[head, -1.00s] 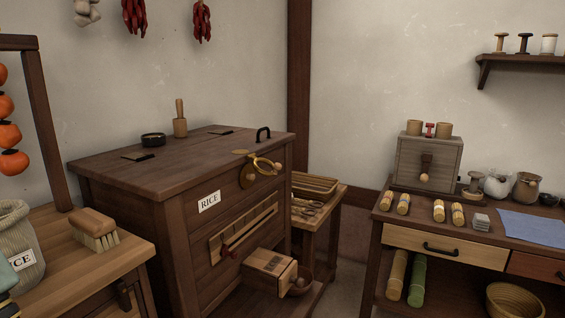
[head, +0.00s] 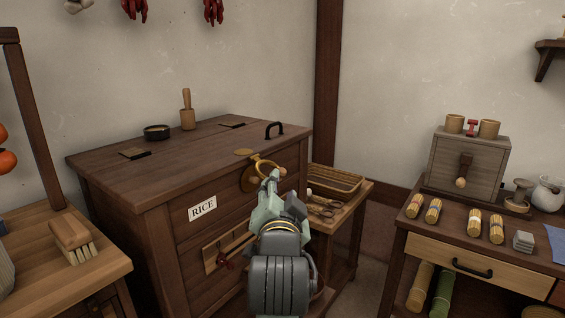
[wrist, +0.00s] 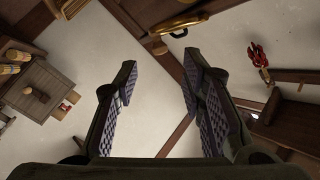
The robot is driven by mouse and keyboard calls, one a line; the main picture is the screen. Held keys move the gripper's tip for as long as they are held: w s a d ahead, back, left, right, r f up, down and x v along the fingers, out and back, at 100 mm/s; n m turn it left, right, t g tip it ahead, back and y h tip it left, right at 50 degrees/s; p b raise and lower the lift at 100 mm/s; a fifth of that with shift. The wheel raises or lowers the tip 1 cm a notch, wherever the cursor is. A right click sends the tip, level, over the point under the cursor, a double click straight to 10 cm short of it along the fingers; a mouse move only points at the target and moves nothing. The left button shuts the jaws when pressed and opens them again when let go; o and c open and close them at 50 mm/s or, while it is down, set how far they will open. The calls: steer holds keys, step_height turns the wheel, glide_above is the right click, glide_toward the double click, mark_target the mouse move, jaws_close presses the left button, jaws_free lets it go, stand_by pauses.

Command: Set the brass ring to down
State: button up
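The brass ring (head: 260,164) is on the front of the dark wooden rice chest (head: 150,190), near the upper right of its front. It sticks outward from a round brass plate (head: 248,182), with a pale wooden ball (head: 283,171) at its outer end. My gripper (head: 270,186) is just in front of the ring and hides part of it in the head view. In the wrist view my gripper's fingers (wrist: 158,85) are wide apart with nothing between them. Brass (wrist: 192,19) shows beyond the fingers at the top of that view. I cannot tell whether the gripper touches the ring.
A black handle (head: 274,128), a dark bowl (head: 156,132) and a wooden pestle (head: 187,112) are on the chest top. A side table with a tray (head: 335,179) stands right of the chest. A grey wooden mill (head: 470,165) stands on the right counter.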

mark_target(281, 174)
steer(key=w+p, duration=0.2)
steer(key=w, duration=0.7)
steer(key=shift+w, duration=0.15)
steer(key=shift+c, duration=0.2)
jaws_close()
stand_by(0.4)
